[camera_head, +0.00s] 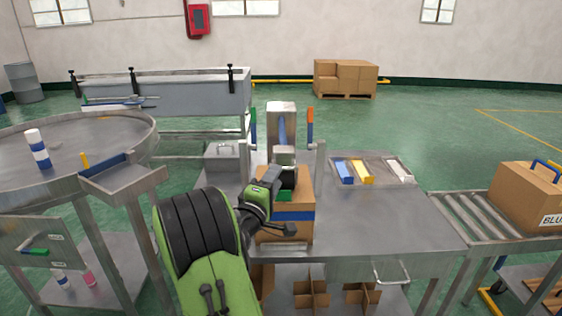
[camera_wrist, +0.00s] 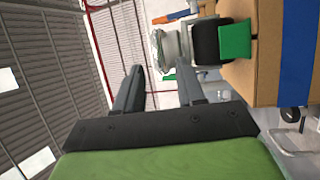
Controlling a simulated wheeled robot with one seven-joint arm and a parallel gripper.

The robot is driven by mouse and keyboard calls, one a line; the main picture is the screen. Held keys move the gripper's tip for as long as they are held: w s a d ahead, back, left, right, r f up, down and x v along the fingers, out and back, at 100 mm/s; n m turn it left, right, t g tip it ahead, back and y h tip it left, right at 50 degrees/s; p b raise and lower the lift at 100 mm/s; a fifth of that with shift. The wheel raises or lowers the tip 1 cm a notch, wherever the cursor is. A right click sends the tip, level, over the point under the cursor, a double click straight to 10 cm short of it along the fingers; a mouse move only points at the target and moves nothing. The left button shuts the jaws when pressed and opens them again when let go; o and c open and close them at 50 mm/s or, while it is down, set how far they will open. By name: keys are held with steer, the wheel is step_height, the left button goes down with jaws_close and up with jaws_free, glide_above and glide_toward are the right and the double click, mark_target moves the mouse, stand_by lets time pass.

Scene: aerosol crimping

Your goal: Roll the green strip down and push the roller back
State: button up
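A green strip (camera_wrist: 235,42) lies on a cardboard box (camera_wrist: 262,75) in the wrist view, against a black block (camera_wrist: 205,42) that looks like the roller. In the head view the strip (camera_head: 287,194) is partly hidden behind my wrist, and I cannot make out the roller clearly. The box (camera_head: 299,182) stands at the front of a steel upright unit (camera_head: 281,115). My gripper (camera_wrist: 160,72) has its two fingers apart with nothing between them. The strip and roller are to the right of the fingers in the wrist view, apart from them.
The grey table (camera_head: 390,217) has clear room right of the box. A tray (camera_head: 385,165) with blue, yellow and white pieces lies at its back right. Blue (camera_head: 253,126) and orange (camera_head: 310,125) handles flank the unit. A roller conveyor (camera_head: 480,222) adjoins at right.

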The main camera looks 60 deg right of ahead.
steer(key=d, duration=0.3)
steer(key=d+p, duration=0.1)
steer(key=d, duration=0.1)
steer(key=shift+w+d+r, duration=0.15)
steer(key=shift+r, duration=0.25)
steer(key=shift+c, duration=0.3)
jaws_close()
